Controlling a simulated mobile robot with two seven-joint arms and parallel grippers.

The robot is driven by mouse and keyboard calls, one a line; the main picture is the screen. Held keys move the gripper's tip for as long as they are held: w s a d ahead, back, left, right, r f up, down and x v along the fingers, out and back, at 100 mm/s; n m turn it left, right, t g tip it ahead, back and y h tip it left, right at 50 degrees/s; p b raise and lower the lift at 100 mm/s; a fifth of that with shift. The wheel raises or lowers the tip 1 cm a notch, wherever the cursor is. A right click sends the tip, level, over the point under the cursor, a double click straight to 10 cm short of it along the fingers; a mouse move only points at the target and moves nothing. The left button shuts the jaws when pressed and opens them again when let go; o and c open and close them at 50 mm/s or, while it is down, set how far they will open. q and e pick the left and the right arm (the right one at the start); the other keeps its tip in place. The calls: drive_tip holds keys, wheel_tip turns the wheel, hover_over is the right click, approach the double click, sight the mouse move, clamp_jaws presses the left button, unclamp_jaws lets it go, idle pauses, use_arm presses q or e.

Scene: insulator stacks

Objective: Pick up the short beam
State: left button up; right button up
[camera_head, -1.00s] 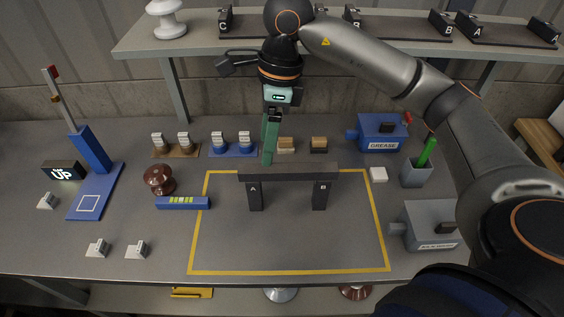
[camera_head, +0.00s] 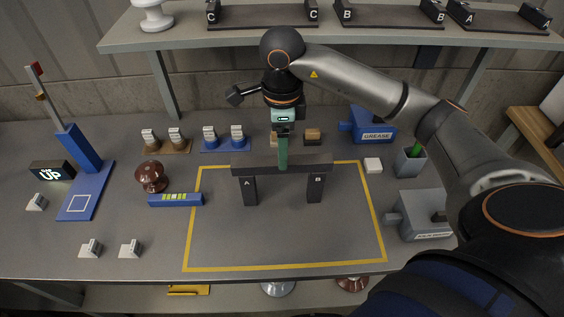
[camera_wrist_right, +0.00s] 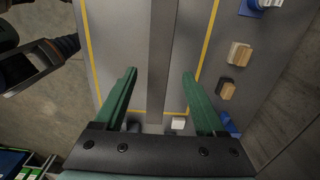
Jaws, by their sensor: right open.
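A dark beam (camera_head: 248,168) lies level across two dark posts, marked A (camera_head: 249,192) and B (camera_head: 315,190), inside a yellow outline on the table. My right gripper (camera_head: 283,165) points down at the middle of this beam, its green fingers overlapping the beam's top edge. In the right wrist view the beam (camera_wrist_right: 160,60) runs lengthwise between the two spread fingers (camera_wrist_right: 160,80), with a gap on each side. The gripper is open and empty. I cannot tell how far the tips reach down beside the beam. My left gripper is not in view.
Wooden blocks (camera_head: 312,137) and a blue GREASE box (camera_head: 373,125) stand behind the beam. A brown insulator (camera_head: 151,177) and blue level (camera_head: 175,199) are at left. A shelf (camera_head: 190,42) spans the back.

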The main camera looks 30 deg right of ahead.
wheel_tip(320, 180, down, 3)
drive_tip(key=shift+f, duration=0.2)
clamp_jaws()
idle(0.6)
